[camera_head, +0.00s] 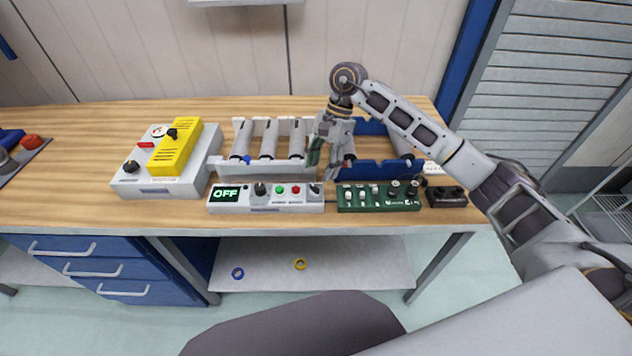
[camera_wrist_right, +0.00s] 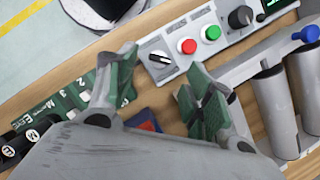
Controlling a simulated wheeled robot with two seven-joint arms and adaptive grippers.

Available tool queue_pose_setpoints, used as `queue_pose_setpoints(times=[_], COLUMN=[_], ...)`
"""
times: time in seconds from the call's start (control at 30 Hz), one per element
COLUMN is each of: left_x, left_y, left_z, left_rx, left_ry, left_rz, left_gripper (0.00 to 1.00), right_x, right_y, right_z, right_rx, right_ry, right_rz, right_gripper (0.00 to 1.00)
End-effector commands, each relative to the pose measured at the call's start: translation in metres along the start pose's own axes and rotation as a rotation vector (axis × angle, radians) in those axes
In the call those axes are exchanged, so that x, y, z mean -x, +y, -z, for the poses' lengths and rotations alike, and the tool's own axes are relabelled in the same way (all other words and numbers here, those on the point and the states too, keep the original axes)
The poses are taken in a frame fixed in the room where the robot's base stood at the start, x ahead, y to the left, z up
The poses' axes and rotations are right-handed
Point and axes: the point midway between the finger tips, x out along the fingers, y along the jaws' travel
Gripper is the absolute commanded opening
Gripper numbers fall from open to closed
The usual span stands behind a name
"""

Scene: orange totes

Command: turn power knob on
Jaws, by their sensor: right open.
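A white control panel (camera_head: 300,208) at the table's front edge has a display (camera_head: 226,195) reading OFF. At its right end is a small selector knob (camera_head: 315,189), which also shows in the wrist view (camera_wrist_right: 159,57) with a white pointer mark on black. A larger black dial (camera_head: 260,189) sits beside the display. Which one is the power knob I cannot read. My right gripper (camera_head: 326,154) is open and empty above and behind the panel's right end. In the wrist view the green-padded fingers (camera_wrist_right: 162,72) flank the selector knob, apart from it. My left gripper is out of view.
Green (camera_wrist_right: 213,33) and red (camera_wrist_right: 187,46) buttons sit beside the selector knob. A green switch board (camera_head: 378,206) lies right of the panel, then a black box (camera_head: 446,197). A yellow-topped box (camera_head: 160,187) stands left.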

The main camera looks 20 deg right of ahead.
Motion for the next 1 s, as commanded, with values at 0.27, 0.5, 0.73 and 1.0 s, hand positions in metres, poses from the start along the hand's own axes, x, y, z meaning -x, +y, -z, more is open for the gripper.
queue_pose_setpoints(times=[0.27, 0.5, 0.73, 1.0], left_x=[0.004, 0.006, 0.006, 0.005], left_y=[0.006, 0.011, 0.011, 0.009], left_z=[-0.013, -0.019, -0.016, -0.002], left_rx=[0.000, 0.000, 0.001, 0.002], left_ry=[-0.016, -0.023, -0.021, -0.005], left_rz=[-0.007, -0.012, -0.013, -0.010], left_gripper=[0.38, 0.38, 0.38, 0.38], right_x=[-0.035, -0.054, -0.059, -0.058], right_y=[0.001, 0.000, 0.000, 0.000], right_z=[0.000, 0.000, 0.000, 0.000], right_rx=[0.000, 0.000, 0.000, 0.000], right_ry=[0.000, 0.000, 0.000, 0.000], right_rz=[-0.002, -0.001, 0.000, 0.000], right_gripper=[0.52, 0.52, 0.52, 0.40])
